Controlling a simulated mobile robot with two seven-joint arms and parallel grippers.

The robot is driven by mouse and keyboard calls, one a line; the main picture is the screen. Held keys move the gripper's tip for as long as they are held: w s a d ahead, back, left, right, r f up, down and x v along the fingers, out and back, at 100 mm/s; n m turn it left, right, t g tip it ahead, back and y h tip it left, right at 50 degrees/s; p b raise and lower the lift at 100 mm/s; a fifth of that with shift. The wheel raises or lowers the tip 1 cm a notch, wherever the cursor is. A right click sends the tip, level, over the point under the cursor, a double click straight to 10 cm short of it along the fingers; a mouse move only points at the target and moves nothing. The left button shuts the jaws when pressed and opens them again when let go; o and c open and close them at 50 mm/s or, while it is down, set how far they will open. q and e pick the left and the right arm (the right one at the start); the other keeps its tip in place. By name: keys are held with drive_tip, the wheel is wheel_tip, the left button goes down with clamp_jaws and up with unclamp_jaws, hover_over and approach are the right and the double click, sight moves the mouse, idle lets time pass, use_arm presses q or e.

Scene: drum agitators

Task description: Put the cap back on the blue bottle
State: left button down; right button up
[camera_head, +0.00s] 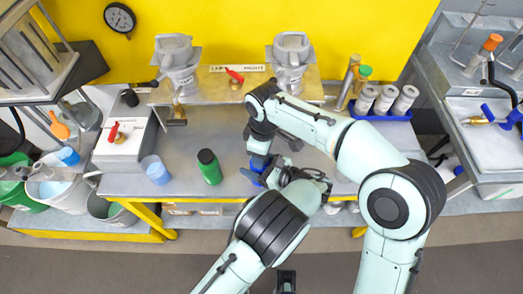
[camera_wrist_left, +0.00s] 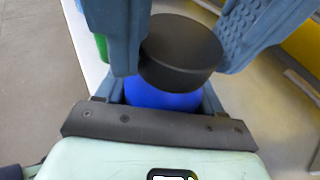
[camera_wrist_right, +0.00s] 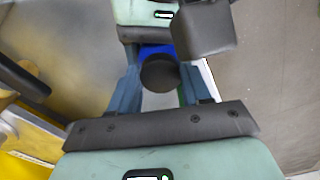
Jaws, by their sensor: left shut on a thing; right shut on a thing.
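The blue bottle (camera_head: 257,164) is near the front middle of the grey bench, mostly hidden by my grippers in the head view. My left gripper (camera_head: 262,172) is shut on it; its blue body (camera_wrist_left: 165,98) shows between the fingers in the left wrist view. The black cap (camera_wrist_left: 180,50) is at the bottle's top in the left wrist view. My right gripper (camera_wrist_right: 160,76) is shut on the cap, which also shows between its fingers in the right wrist view (camera_wrist_right: 160,70). I cannot tell whether the cap is seated or just above the neck.
A green bottle with a black top (camera_head: 209,168) stands close to the left. A light blue beaker (camera_head: 155,170) is further left. White jars in a blue tray (camera_head: 380,115) stand at the back right. Mixers (camera_head: 178,65) stand along the back. Bench between beaker and green bottle is clear.

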drive_tip(key=m, duration=0.7)
drive_tip(key=shift+s+a, duration=0.1)
drive_tip(key=shift+a, duration=0.05)
drive_tip(key=m, duration=0.4)
drive_tip(key=shift+a+m, duration=0.1)
drive_tip(key=shift+m, duration=0.3)
drive_tip(key=m, duration=0.4)
drive_tip(key=shift+a, duration=0.1)
drive_tip(key=m, duration=0.4)
drive_tip(key=shift+m+h, duration=0.3)
drive_tip(key=shift+m, duration=0.1)
drive_tip(key=m, duration=0.4)
drive_tip(key=shift+a+m, duration=0.15)
drive_tip(key=shift+m, duration=0.25)
drive_tip(key=m, duration=0.7)
drive_tip(key=shift+w, duration=0.2)
drive_tip(key=o, duration=1.1)
